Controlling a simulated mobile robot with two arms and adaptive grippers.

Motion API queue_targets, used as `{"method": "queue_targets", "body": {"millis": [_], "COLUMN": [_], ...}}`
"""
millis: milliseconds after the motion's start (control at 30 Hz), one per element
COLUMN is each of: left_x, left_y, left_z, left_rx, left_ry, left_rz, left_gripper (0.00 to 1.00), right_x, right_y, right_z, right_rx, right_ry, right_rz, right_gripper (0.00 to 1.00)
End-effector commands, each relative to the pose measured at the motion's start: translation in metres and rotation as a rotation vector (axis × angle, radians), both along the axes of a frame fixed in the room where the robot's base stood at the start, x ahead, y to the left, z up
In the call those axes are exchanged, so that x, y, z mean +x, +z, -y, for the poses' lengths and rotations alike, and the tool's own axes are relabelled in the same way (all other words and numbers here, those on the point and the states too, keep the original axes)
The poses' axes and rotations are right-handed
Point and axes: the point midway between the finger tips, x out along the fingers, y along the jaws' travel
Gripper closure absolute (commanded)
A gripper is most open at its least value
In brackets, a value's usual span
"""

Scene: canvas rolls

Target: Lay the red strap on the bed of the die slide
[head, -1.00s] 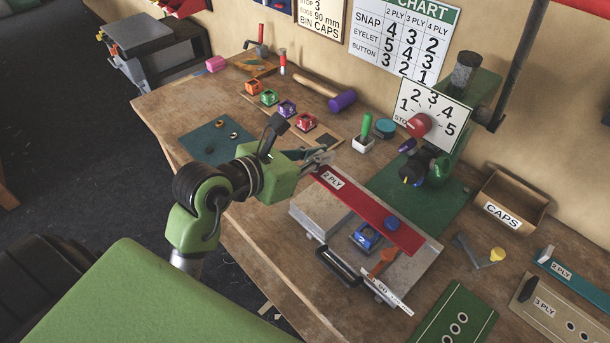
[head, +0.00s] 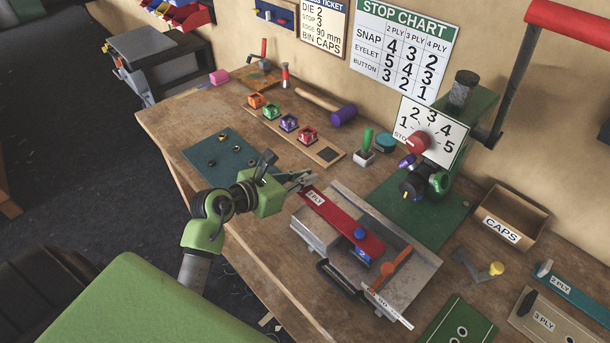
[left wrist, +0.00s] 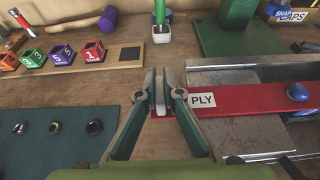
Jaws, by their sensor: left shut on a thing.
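The red strap (head: 345,222), with a "2 PLY" label at its left end, reaches over the grey metal die slide (head: 408,287). My left gripper (head: 301,183) is shut on the strap's left end, at the slide's left edge. In the left wrist view the strap (left wrist: 243,102) runs right from the fingers (left wrist: 163,98). A blue knob (head: 361,234) sits on the strap near its right end. A blue die (head: 362,254) in the slide is partly hidden by the strap. Whether the strap touches the bed is unclear. My right gripper is out of view.
An orange lever (head: 394,264) lies on the slide, just right of the strap's end. The green press (head: 440,165) stands behind. Several coloured dies (head: 289,123) line a wooden strip at the back left. A teal mat (head: 220,157) with small rings lies left of the gripper.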

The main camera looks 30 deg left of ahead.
Motion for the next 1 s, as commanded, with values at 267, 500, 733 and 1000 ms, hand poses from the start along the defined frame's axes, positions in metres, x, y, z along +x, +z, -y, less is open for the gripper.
{"method": "queue_targets", "body": {"millis": [267,500,733,1000], "left_x": [0.0,0.0,-0.002,-0.044], "left_y": [-0.003,-0.002,0.001,0.015], "left_z": [0.0,0.0,-0.001,-0.016], "left_rx": [0.001,0.001,0.001,0.006], "left_ry": [-0.001,-0.001,0.0,0.0], "left_rz": [0.0,0.0,-0.001,-0.002], "left_gripper": [0.88,0.76,0.76,0.76], "right_x": [0.0,0.0,-0.001,-0.001], "right_y": [-0.002,-0.002,-0.001,-0.014], "right_z": [0.0,0.0,-0.001,-0.003], "right_rx": [0.0,0.0,0.001,0.004], "right_ry": [-0.001,-0.001,-0.002,-0.002], "right_rz": [0.0,-0.001,-0.001,-0.002], "right_gripper": [0.6,0.6,0.6,0.6]}}
